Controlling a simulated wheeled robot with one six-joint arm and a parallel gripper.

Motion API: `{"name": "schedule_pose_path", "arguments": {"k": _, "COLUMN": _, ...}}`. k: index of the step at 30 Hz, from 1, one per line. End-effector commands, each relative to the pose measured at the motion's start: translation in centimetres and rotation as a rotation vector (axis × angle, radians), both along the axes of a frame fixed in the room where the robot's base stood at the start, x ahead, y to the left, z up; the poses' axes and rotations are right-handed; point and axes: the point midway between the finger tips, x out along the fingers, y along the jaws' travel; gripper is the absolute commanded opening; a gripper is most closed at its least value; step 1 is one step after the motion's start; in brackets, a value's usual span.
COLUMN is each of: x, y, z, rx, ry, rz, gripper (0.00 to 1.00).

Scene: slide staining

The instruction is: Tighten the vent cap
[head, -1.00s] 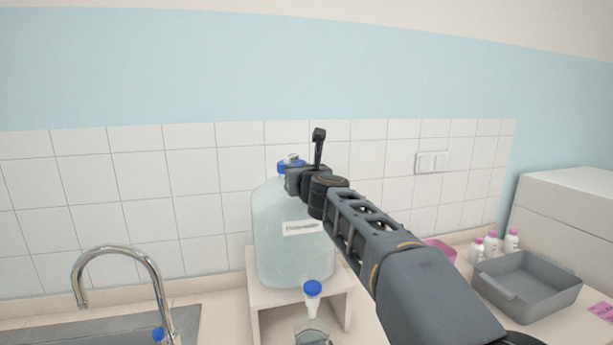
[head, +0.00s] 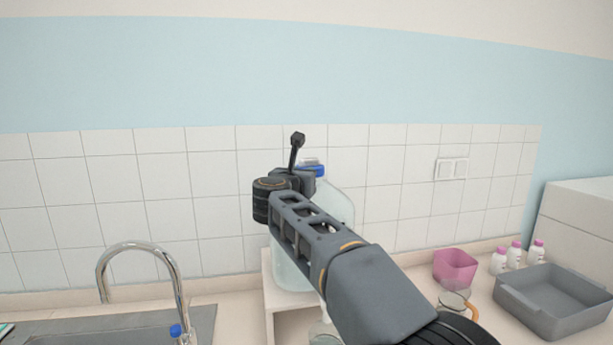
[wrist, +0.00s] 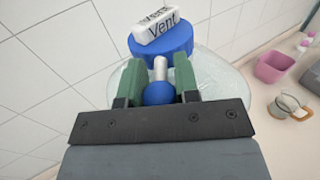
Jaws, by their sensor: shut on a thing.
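The vent cap (wrist: 158,48) is a round blue cap with a white block marked "Vent" on top. It sits on top of the clear water jug (wrist: 212,80). In the head view the cap (head: 316,170) shows just right of my gripper (head: 300,182), and my arm covers much of the jug (head: 338,203). A white stem and a blue ball (wrist: 159,94) show between the fingers. The exact contact is partly hidden.
The jug stands on a white stand (head: 285,303) by the tiled wall. A sink faucet (head: 140,250) is at left. A pink bin (head: 455,267), a glass beaker (head: 456,303), several white bottles and a grey tray (head: 555,300) are at right.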

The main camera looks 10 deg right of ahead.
Motion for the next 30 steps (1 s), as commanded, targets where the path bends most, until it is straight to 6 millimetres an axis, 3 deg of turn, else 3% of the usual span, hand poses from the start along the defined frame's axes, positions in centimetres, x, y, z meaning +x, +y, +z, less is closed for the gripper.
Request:
{"name": "schedule_pose_path", "arguments": {"k": 12, "x": 1.0, "y": 1.3, "z": 0.3, "rx": -0.002, "ry": -0.001, "rz": -0.237, "gripper": 0.0}}
{"name": "schedule_pose_path", "arguments": {"k": 30, "x": 1.2, "y": 1.6, "z": 0.2, "rx": -0.001, "ry": -0.004, "rz": -0.301, "gripper": 0.0}}
